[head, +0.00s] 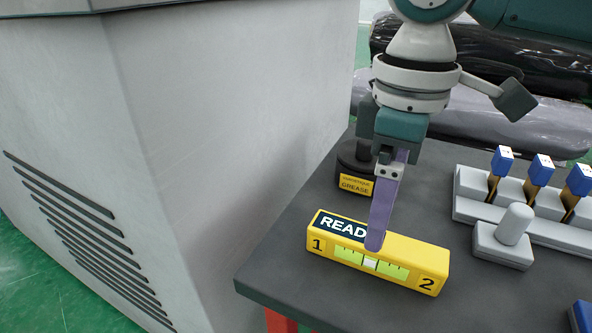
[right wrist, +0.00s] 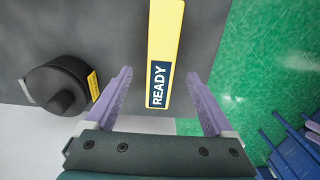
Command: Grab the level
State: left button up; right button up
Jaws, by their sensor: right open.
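The level (head: 414,259) is a yellow bar with green windows, a READY label and the numbers 1 and 2. It lies near the front edge of the dark table. My right gripper (head: 376,243) points down at it from above, with a purple finger in front of part of the READY label. In the right wrist view the level (right wrist: 166,38) runs between the two spread, empty fingers, its READY end towards the palm. I cannot tell whether a finger touches it. My left gripper is out of view.
A dark grease pot (head: 351,172) stands behind the level, and also shows in the right wrist view (right wrist: 58,85). A grey rack (head: 546,228) with blue-topped levers and a grey knob block (head: 503,245) are to the right. A large grey cabinet (head: 215,130) rises at the left.

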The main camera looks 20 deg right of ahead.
notch_tip(320, 180, down, 6)
jog(key=shift+s+b, duration=0.1)
jog(key=shift+b, duration=0.4)
jog(key=shift+c, duration=0.4)
grip_shut()
